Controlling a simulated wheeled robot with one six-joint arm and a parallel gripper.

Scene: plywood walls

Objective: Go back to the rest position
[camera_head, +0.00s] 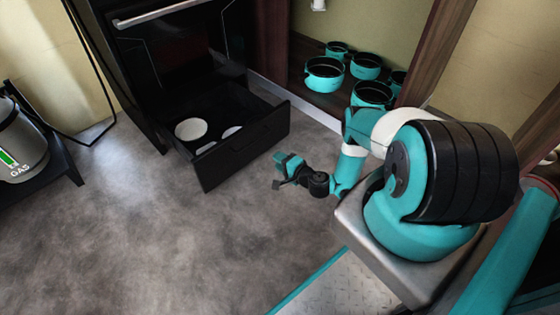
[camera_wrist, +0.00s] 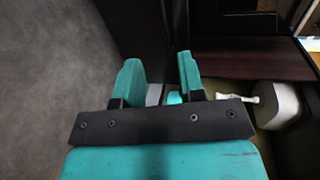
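My gripper (camera_head: 283,170) is teal and black and hangs over the floor, just right of the open oven drawer's front. In the wrist view, my gripper (camera_wrist: 160,62) shows two teal fingers standing apart. I see nothing clamped between them. A small teal patch (camera_wrist: 174,98) shows beyond the fingers; I cannot tell what it is. My arm reaches left from its base at the right of the head view.
A black oven drawer (camera_head: 243,144) stands open with white round dishes (camera_head: 190,129) inside. Several teal pots (camera_head: 324,74) stand on a low shelf behind. A gas canister (camera_head: 20,145) is at the left. The grey floor (camera_head: 150,235) in front is clear.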

